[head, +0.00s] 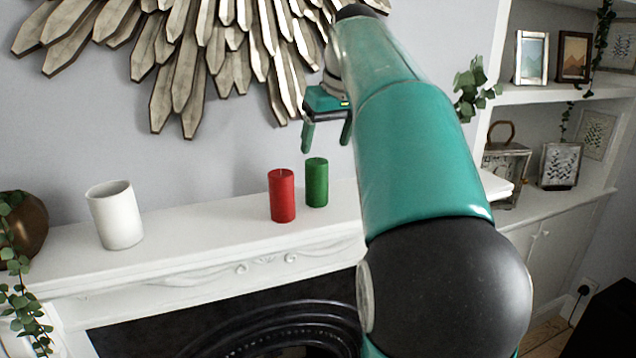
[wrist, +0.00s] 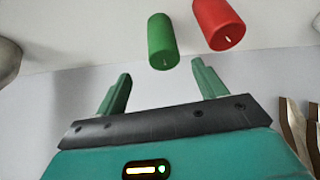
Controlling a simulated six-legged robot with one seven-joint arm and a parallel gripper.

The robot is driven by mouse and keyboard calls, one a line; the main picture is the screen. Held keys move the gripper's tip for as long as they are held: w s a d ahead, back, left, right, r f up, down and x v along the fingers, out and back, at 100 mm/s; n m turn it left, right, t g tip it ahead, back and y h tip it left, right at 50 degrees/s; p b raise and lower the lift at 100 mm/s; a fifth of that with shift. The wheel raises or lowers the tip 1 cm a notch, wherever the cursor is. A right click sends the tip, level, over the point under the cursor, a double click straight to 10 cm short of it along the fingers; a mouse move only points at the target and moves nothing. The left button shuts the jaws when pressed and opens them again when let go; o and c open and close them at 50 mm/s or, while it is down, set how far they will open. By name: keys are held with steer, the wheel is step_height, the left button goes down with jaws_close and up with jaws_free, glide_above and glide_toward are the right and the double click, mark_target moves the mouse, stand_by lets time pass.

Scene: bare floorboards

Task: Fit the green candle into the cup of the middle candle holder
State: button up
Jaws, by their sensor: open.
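The green candle (head: 317,183) stands upright on the white mantelpiece, just right of and slightly behind the red candle (head: 281,196). My gripper (head: 326,133) is open and empty, pointing down above the green candle, with a gap between them. In the wrist view, the green candle (wrist: 162,42) shows beyond the gap between my open fingers (wrist: 161,75), and the red candle (wrist: 218,24) is to its right. I see no candle holder that I can make out in either view.
A white cylindrical vessel (head: 115,215) stands on the mantelpiece (head: 200,236) at the left, beside a brown vase (head: 29,225) with trailing leaves. A wooden sunburst decoration (head: 190,50) hangs on the wall behind. My arm hides the mantelpiece's right part. Shelves with frames stand at right.

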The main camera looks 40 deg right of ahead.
mark_target(320, 161)
steer(key=x, duration=0.6)
steer(key=shift+a+f, duration=0.1)
steer(key=x, duration=0.5)
steer(key=shift+s+a, duration=0.1)
steer(key=shift+a, duration=0.1)
steer(key=c, duration=1.3)
steer(key=shift+o, duration=0.2)
